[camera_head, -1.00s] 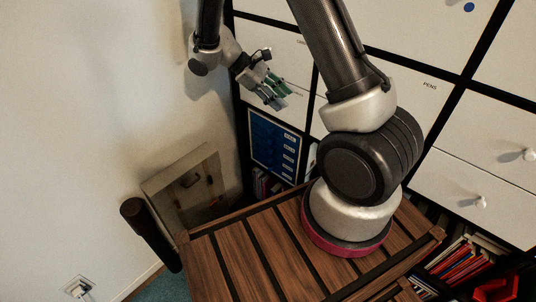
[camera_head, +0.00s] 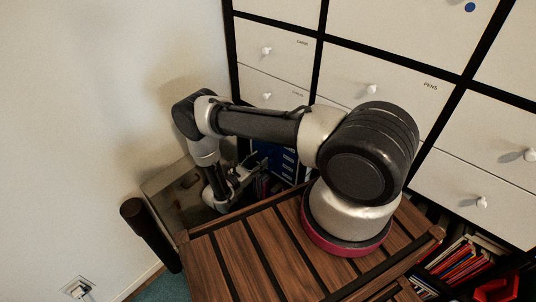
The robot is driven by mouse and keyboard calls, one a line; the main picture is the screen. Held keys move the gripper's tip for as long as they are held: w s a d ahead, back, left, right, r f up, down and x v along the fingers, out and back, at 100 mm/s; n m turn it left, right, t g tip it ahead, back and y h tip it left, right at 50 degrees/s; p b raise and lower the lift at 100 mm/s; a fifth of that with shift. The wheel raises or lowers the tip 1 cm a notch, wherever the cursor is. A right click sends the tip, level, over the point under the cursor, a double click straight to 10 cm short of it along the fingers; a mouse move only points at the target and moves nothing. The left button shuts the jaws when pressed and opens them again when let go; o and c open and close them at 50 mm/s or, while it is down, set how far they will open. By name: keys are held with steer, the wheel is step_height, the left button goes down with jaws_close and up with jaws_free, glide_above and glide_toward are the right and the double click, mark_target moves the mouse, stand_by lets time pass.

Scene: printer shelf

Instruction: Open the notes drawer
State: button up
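No label that I can read says notes, so I cannot tell which drawer is the notes drawer. A small blue unit (camera_head: 283,140) stands in a low shelf opening, with several white labels down its front; their text is too small to read. My arm partly covers its left side and top. My gripper (camera_head: 252,172) is low at the left of the shelf, in front of or beside the blue unit's lower left. It looks empty. Its fingers are small and dark here, and I cannot tell how far apart they are or whether they touch anything.
White drawers with round knobs fill the shelf above and right, including one marked PENS (camera_head: 430,86). A slatted wooden top (camera_head: 240,255) lies in front, under my arm's base. A grey box (camera_head: 165,190) leans by the left wall. Books (camera_head: 460,255) stand lower right.

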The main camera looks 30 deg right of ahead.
steer(key=x, duration=0.6)
steer(key=shift+d, duration=0.1)
jaws_close()
